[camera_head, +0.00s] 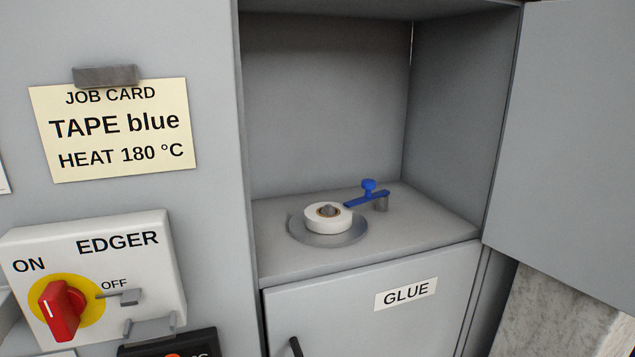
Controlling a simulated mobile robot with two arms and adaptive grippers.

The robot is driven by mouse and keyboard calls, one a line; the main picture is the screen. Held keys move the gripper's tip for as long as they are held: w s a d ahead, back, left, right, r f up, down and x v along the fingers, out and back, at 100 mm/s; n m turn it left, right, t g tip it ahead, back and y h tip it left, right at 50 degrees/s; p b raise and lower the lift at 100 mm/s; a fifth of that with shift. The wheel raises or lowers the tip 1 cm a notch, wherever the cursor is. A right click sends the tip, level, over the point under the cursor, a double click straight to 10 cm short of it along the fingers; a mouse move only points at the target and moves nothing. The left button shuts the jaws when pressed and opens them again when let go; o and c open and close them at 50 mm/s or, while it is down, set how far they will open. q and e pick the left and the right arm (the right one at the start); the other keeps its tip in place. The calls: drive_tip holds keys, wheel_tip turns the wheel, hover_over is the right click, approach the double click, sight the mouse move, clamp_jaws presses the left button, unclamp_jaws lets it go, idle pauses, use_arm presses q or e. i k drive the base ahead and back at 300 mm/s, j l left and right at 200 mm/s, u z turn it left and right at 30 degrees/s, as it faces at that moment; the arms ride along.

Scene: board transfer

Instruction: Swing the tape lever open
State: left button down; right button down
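The tape lever (366,199) is a blue bar with a blue knob (369,186) on top, inside the open compartment. Its right end sits on a short grey post (381,203). Its left end reaches to the edge of a white tape roll (328,217); I cannot tell whether it touches the roll. The roll lies flat on a round grey plate (359,231) and has a brown core with a grey hub. Neither of my grippers is in view.
The compartment door (565,140) stands open at the right. A cabinet door labelled GLUE (406,293) is below. At the left are a job card (115,128) reading TAPE blue, HEAT 180 °C, and an EDGER switch box (140,262) with a red knob. The compartment floor's front is clear.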

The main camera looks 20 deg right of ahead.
sight(368, 185)
drive_tip(key=k+j+z, duration=0.25)
drive_tip(key=k+z, duration=0.6)
drive_tip(key=k+j, duration=0.05)
drive_tip(key=k, duration=0.05)
